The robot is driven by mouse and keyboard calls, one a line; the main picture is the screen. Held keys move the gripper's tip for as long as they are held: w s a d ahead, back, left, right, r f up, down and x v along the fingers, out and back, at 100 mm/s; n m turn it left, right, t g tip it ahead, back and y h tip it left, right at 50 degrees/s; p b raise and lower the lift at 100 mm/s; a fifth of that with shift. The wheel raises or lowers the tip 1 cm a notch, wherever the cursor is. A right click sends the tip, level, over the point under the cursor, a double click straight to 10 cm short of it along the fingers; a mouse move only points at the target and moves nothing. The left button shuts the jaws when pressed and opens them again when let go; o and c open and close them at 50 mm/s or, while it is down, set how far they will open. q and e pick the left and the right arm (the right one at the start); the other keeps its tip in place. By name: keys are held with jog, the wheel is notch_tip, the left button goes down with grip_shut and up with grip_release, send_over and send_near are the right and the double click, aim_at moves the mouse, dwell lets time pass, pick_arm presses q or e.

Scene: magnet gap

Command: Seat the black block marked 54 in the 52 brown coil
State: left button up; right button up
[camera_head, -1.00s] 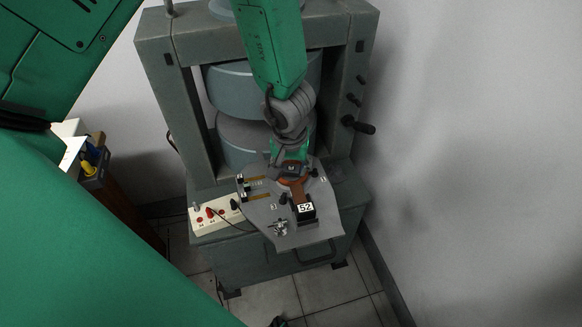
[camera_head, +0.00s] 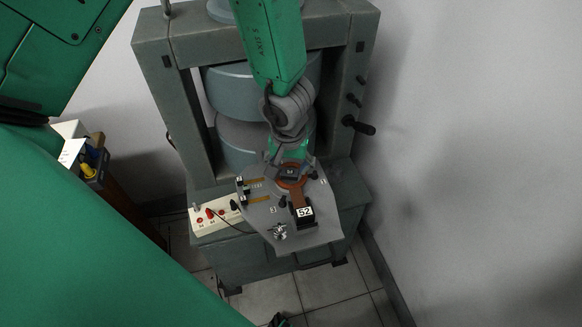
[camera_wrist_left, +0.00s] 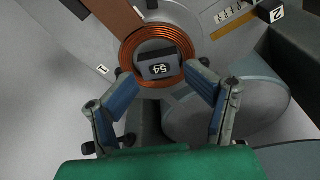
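The black block marked 54 (camera_wrist_left: 158,66) is inside the ring of the 52 brown coil (camera_wrist_left: 128,55) in the left wrist view. I cannot tell how deep it sits. In the head view the block (camera_head: 290,172) shows dark in the middle of the coil, whose brown handle (camera_head: 298,196) runs to a black end labelled 52 (camera_head: 305,212). My left gripper (camera_wrist_left: 165,82) is open, its two blue-padded fingers apart on either side below the block, with nothing between them. In the head view it is just behind the coil. My right gripper is not in view.
The coil lies on a grey plate (camera_head: 318,232) with small numbered labels and clamps. A large grey magnet frame (camera_head: 160,100) stands behind it. A white box with red and black plugs (camera_head: 212,216) is at the left. A wall is at the right.

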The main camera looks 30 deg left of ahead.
pick_arm(q)
notch_tip(320, 180, up, 11)
jog(key=s+p, duration=0.1)
jog(key=p, duration=0.4)
jog(key=s+a+f+m, duration=0.1)
jog(key=s+f, duration=0.2)
jog(key=s+a+f+m+y, duration=0.1)
jog(key=s+a+f, duration=0.1)
jog(key=s+f, duration=0.1)
jog(key=s+a+f+y, duration=0.1)
jog(key=s+f, duration=0.2)
jog(key=shift+s+a+f+m, duration=0.15)
jog(key=shift+a+f+m, duration=0.15)
jog(key=shift+a+m, duration=0.1)
jog(key=s+d+f+m+h, duration=0.1)
jog(key=s+f, duration=0.2)
jog(key=s, duration=0.3)
jog(key=s+d+f+m+h, duration=0.1)
jog(key=s+d+f, duration=0.1)
jog(key=s, duration=0.4)
jog(key=shift+d+f+m+g+h, duration=0.25)
jog(key=shift+f+m+g+h, duration=0.15)
jog(key=shift+f, duration=0.15)
